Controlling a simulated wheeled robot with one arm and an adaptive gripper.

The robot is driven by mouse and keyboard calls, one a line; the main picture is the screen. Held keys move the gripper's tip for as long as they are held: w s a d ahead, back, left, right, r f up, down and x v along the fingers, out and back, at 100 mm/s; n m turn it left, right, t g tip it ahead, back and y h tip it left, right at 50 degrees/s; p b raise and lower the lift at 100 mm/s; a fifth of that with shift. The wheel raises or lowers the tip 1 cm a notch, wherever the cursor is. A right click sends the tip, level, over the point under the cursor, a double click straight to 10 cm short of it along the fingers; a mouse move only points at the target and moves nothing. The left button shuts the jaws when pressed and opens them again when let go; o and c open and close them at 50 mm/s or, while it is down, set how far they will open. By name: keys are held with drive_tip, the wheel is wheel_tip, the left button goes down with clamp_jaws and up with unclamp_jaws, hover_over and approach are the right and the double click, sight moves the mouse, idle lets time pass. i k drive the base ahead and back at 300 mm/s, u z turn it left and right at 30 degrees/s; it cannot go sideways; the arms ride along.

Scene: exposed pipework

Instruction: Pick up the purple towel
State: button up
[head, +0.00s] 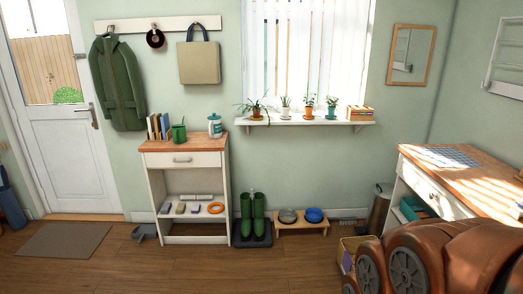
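I cannot make out a plainly purple towel in the head view. A pale blue, checked flat cloth or mat (447,156) lies on the wooden top of the white cabinet at the right, partly in bright sun stripes. A tan box or basket (347,262) stands on the floor near that cabinet; its contents are too small to tell. My gripper is not in view, so its state and hold do not show.
A large brown shape with dark round discs (440,258) blocks the lower right and hides part of the white cabinet (435,194). A white shelf unit (184,182), green boots (252,215) and a bowl stand (302,224) line the wall. The middle floor is clear.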

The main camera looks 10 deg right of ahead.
sight(348, 263)
drive_tip(key=i, duration=2.8)
drive_tip(key=z, duration=1.2)
